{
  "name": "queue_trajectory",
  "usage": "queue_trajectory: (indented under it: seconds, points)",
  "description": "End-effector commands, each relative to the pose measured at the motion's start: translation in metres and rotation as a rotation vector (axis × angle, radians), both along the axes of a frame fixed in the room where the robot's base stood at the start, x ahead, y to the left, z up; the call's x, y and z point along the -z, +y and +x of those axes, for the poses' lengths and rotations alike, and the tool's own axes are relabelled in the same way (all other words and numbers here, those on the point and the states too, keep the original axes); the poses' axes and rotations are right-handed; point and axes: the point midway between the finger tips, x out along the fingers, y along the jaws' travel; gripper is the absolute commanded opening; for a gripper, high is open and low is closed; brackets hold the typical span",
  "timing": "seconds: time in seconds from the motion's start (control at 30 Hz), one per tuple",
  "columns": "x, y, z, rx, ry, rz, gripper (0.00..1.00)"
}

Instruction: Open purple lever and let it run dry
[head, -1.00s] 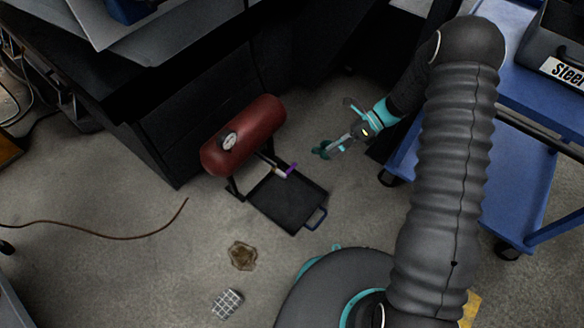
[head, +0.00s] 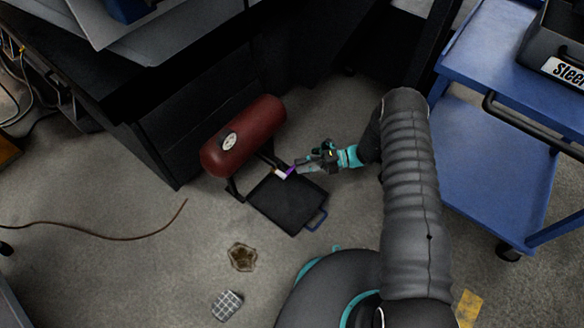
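A dark red tank (head: 243,137) with a round gauge (head: 230,141) lies on a black stand on the floor. A short pale valve piece (head: 280,174) with a small purple lever (head: 290,171) sticks out low from its front right, above a black drip tray (head: 280,204). The tray looks empty. My gripper (head: 299,166) reaches in from the right, its fingertips at or very near the purple lever. Whether they touch it, and how far apart the fingers are, is too small to tell.
A brown cable (head: 110,234) lies at left. A blue cart (head: 490,150) stands at right. A dark cabinet (head: 200,115) is behind the tank.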

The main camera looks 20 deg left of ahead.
Motion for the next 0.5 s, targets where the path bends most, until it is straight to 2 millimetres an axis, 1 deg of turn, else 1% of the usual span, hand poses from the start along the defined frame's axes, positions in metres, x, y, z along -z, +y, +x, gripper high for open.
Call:
queue_trajectory:
  seconds: [0.03, 0.2, 0.33, 0.5]
  points:
    - [0.001, 0.008, -0.004, -0.004, 0.001, -0.001, 0.39]
    - [0.004, 0.025, -0.012, -0.003, 0.001, -0.001, 0.39]
    - [0.005, 0.032, -0.015, -0.001, 0.0, 0.0, 0.39]
    - [0.005, 0.034, -0.015, -0.001, -0.001, 0.0, 0.39]
